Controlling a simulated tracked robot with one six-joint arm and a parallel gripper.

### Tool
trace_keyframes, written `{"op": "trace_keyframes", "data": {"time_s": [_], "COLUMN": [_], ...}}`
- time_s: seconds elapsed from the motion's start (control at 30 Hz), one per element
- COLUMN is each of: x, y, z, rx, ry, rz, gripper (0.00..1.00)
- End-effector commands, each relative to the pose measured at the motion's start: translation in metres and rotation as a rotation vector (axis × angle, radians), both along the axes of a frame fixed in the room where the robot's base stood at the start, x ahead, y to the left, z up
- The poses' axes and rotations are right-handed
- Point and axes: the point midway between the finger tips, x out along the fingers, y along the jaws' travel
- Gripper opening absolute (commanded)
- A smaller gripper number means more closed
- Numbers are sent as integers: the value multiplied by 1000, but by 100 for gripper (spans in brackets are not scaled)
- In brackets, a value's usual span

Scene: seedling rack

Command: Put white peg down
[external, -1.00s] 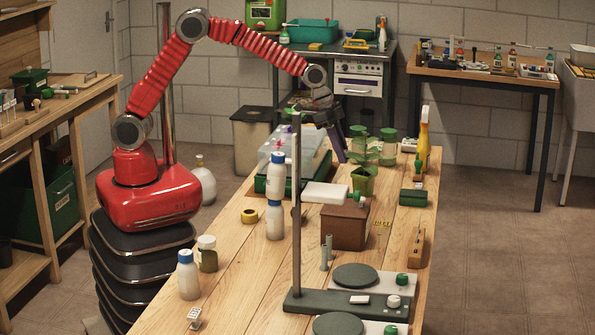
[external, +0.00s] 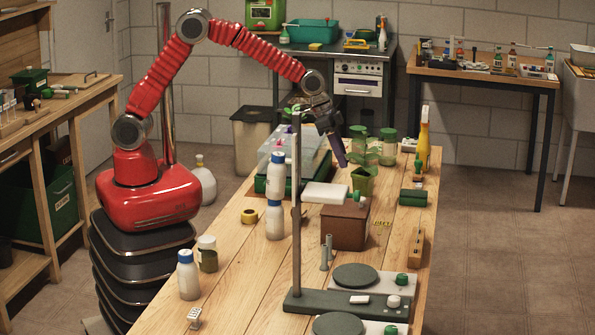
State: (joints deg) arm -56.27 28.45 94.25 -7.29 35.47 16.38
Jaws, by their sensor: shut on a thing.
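My gripper (external: 338,150) hangs at the end of the red arm, above the far part of the wooden bench (external: 235,265). Its dark fingers point down and slightly right, above and behind a green pot (external: 363,180). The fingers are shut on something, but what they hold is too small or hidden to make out. I cannot pick out the white peg for certain. A clear-lidded box on a green base (external: 262,187) lies to the left of the fingers, partly behind a white bottle.
A metal post (external: 296,215) on a dark base rises in front of the gripper. Green-lidded jars (external: 388,148) and a yellow bottle (external: 423,140) stand to its right. A brown box (external: 345,228) and white bottles (external: 275,220) stand nearer.

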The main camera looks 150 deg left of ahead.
Motion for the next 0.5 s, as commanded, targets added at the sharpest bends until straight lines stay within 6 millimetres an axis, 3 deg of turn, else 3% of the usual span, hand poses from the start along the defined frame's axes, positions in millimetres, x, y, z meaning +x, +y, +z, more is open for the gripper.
{"op": "trace_keyframes", "data": {"time_s": [0.3,0.5], "x": [-1,0], "y": [-1,0], "z": [-48,-59], "rx": [-3,-1], "ry": [1,-1], "rz": [0,0], "gripper": [0,0]}}
